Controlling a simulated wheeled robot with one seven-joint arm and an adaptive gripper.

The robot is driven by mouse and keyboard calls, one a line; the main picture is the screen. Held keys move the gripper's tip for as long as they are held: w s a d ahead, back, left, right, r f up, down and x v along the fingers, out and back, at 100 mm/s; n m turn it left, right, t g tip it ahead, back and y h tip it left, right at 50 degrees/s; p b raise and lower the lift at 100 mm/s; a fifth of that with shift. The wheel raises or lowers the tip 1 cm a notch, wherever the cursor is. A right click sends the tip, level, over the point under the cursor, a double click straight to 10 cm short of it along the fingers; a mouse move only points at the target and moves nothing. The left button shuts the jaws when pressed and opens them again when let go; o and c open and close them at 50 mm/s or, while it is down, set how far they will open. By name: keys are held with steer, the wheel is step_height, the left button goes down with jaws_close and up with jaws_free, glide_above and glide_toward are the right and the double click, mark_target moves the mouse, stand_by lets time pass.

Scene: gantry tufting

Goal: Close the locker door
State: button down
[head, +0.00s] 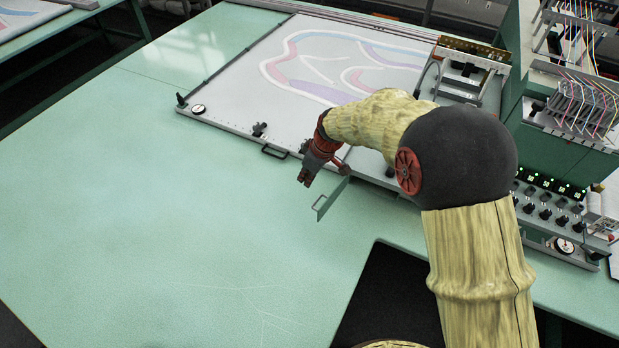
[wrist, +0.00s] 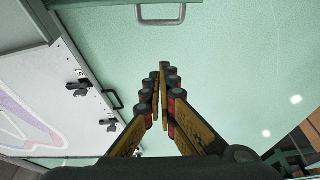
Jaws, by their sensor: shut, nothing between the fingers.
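The locker door (head: 334,197) is a small green panel that stands open, swung out over the table from near the tufting frame's front edge. Its grey U-shaped handle (head: 318,208) is on the door's near left end. A grey handle (wrist: 160,20) also shows at the top of the wrist view, past my fingertips. My gripper (head: 304,180) is shut and empty, just left of the door and apart from its handle. In the wrist view, my fingertips (wrist: 164,70) are together over the green surface. The locker's inside is hidden by my arm.
The tufting frame (head: 222,118) with a patterned cloth lies behind my gripper, with a dark handle (head: 274,152) and clamps along its front edge. A machine with threads and knobs (head: 550,205) stands at the right. The green table (head: 150,220) is clear at left.

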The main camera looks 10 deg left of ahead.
step_height(320, 180, down, 6)
steer(key=d, duration=0.1)
steer(key=shift+s+d, duration=0.35)
steer(key=shift+s, duration=0.05)
stand_by(0.5)
